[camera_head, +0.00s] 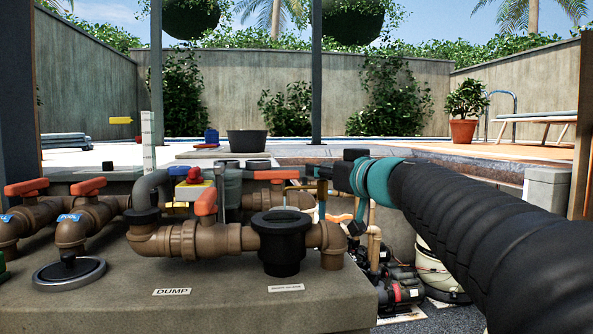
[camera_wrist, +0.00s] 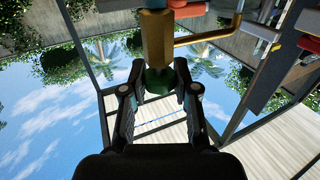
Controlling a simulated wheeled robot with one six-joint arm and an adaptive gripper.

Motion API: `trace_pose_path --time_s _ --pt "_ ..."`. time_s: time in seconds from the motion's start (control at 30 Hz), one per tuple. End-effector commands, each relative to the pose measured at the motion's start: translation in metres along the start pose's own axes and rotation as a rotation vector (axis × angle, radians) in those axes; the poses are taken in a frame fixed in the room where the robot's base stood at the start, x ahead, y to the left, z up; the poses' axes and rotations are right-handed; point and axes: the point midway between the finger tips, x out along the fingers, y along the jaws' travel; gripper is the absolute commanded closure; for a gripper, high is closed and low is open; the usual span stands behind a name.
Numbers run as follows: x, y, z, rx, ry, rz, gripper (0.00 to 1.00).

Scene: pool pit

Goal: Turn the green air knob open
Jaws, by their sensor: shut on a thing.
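The green air knob (camera_wrist: 158,82) shows in the wrist view at the end of a brass-coloured fitting (camera_wrist: 155,40). My gripper (camera_wrist: 159,74) has one finger on each side of the knob and is shut on it. The fingers are still spread by the knob's width. In the head view my gripper (camera_head: 318,178) is small, just right of the brown pipes, at the end of my black sleeved arm. I cannot make out the knob there, nor tell how far it is turned.
Brown pipes (camera_head: 205,240) with orange handles stand on a concrete block (camera_head: 200,300) at the left. A black capped fitting (camera_head: 281,240) stands in front of my gripper. Pumps (camera_head: 395,285) and a pale tank (camera_head: 435,270) lie below my arm. A thin brass pipe (camera_wrist: 205,36) runs beside the fitting.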

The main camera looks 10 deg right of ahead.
Motion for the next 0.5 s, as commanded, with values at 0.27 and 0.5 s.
trace_pose_path --time_s 0.27,0.5 --pt "0.0002 0.0014 0.005 -0.002 0.001 -0.079 1.0" --pt "0.0006 0.0026 0.0066 -0.001 0.001 -0.249 1.0"
